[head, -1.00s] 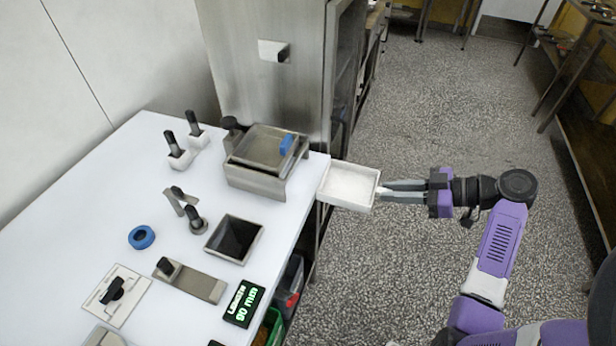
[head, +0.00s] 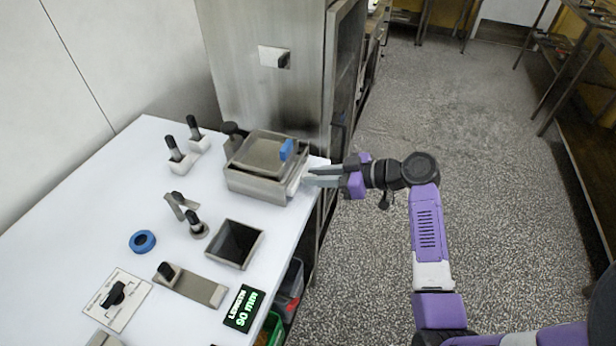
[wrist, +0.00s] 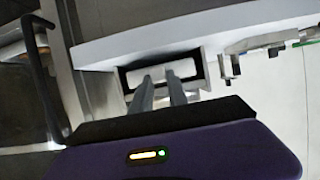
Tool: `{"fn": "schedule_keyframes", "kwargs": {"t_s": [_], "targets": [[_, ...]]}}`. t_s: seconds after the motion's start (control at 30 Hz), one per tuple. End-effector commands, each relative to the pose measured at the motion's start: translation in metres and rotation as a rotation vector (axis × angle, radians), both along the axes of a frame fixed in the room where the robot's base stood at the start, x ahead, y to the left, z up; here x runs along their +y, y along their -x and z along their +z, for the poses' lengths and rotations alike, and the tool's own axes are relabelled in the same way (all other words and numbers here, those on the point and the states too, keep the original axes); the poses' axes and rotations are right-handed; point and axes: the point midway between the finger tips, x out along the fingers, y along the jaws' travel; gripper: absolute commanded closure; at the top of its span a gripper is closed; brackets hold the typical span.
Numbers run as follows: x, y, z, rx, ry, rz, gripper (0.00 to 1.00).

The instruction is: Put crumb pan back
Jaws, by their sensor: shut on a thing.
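The white crumb pan (head: 295,181) is mostly hidden inside the steel housing (head: 255,187) on the white counter. Only a narrow strip of it shows at the housing's right side. My gripper (head: 304,179) is shut on the pan's outer end. In the wrist view the fingers (wrist: 158,88) reach to the pan's pale front (wrist: 174,72), which sits within the dark opening of the housing (wrist: 203,68). How deep the pan sits cannot be seen.
A steel cabinet (head: 265,95) stands behind the housing. On the counter (head: 110,190) are a dark square hopper (head: 236,243), a blue ring (head: 142,241), a length display (head: 243,307) and several knobs. The floor (head: 480,200) to the right is clear.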

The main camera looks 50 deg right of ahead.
Motion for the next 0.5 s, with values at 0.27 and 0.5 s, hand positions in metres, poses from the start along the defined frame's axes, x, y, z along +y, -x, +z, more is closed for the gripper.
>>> {"fn": "schedule_keyframes", "kwargs": {"t_s": [0.27, 0.5], "targets": [[0.008, -0.023, -0.015, -0.001, -0.001, -0.001, 1.00], [0.008, -0.023, -0.014, -0.001, 0.000, 0.000, 1.00]]}}
